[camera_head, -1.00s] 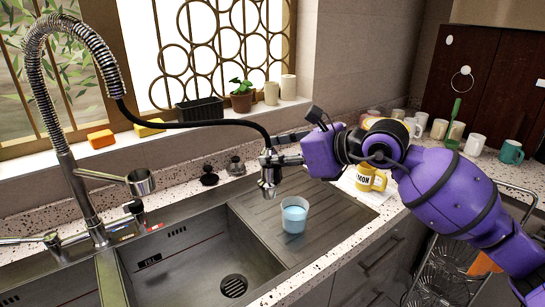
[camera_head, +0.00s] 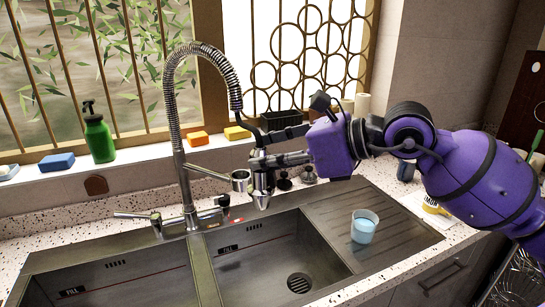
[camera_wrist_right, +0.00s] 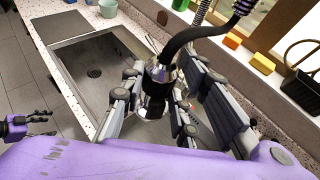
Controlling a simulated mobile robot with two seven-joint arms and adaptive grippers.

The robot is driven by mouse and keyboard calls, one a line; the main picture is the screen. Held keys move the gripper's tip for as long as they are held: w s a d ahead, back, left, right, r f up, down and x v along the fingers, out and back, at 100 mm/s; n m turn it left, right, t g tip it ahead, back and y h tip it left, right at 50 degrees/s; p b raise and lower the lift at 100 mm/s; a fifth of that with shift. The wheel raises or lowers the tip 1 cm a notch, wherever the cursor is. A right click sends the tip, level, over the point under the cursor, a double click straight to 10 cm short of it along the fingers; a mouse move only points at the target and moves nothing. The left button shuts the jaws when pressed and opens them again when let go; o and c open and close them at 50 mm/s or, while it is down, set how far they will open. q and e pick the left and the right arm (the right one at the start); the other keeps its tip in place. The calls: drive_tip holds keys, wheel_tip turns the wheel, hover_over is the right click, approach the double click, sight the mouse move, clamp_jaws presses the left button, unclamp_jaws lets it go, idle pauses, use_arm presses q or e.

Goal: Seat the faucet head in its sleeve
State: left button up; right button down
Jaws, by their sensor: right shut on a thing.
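My right gripper (camera_head: 262,158) is shut on the chrome faucet head (camera_head: 262,186), which hangs upright from its black hose. The sleeve (camera_head: 241,181), a chrome ring on the faucet's side arm, is just left of the head in the head view. The head appears beside the sleeve, not in it; whether they touch is unclear. In the right wrist view the faucet head (camera_wrist_right: 157,82) sits between the fingers, and the sleeve cannot be made out. My left gripper (camera_wrist_right: 38,125) shows at the left edge of that view, fingers apart and empty.
The tall spring faucet (camera_head: 188,170) stands behind the double sink (camera_head: 205,262). A cup of blue water (camera_head: 364,227) is on the drainboard. A green bottle (camera_head: 98,137), sponges (camera_head: 197,139) and a black planter (camera_head: 281,120) line the sill.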

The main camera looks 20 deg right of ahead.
drive_tip(key=shift+w, duration=0.45)
drive_tip(key=w, duration=0.1)
drive_tip(key=w+b, duration=0.1)
drive_tip(key=w, duration=0.2)
drive_tip(key=shift+w+f, duration=0.2)
drive_tip(key=shift+f, duration=0.05)
use_arm(q)
drive_tip(key=shift+s+a+f+b, duration=0.25)
drive_tip(key=shift+s+f+b, duration=0.1)
drive_tip(key=shift+f, duration=0.15)
drive_tip(key=shift+s+a+f+b, duration=0.2)
drive_tip(key=shift+f+b, duration=0.1)
drive_tip(key=shift+f, duration=0.2)
use_arm(e)
drive_tip(key=w, duration=0.2)
drive_tip(key=shift+w+a+r, duration=0.1)
drive_tip(key=shift+w+r, duration=0.1)
drive_tip(key=shift+w, duration=0.1)
use_arm(q)
drive_tip(key=shift+f, duration=0.1)
use_arm(e)
drive_tip(key=shift+w, duration=0.1)
